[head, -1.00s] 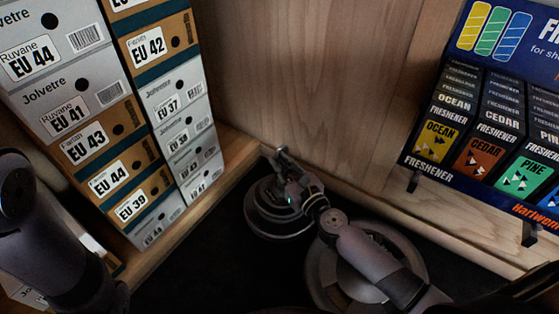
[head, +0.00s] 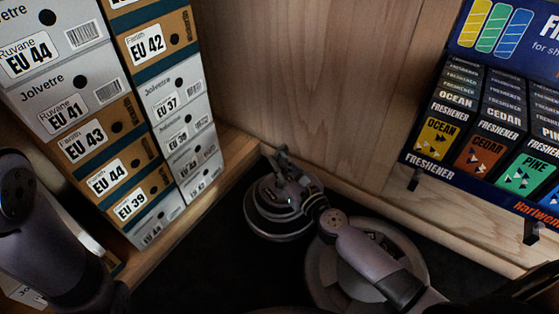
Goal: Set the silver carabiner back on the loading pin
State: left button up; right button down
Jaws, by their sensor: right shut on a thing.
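My right gripper (head: 282,158) reaches in from the lower right and is shut, above a round stack of grey weight plates (head: 266,222) on the dark floor. What it holds looks small and grey at its fingertips. It is most likely the silver carabiner, but its outline is too dark and small to make out. The loading pin's shaft is not clear; the gripper covers the middle of the stack. I cannot tell whether the held thing touches the pin. My left arm shows at the left edge; its gripper is out of view.
Shoe boxes (head: 120,128) are stacked at the left. A wooden panel (head: 300,80) stands behind. A display of freshener boxes (head: 495,120) stands at the right. Dark floor is bare left of the plates.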

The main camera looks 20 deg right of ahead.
jog(key=shift+f+b, duration=0.35)
jog(key=shift+f, duration=0.05)
jog(key=c, duration=2)
grip_release()
jog(key=shift+o, duration=0.2)
jog(key=shift+s, duration=0.1)
jog(key=b+v, duration=0.2)
jog(key=v, duration=0.8)
jog(key=shift+s, duration=0.35)
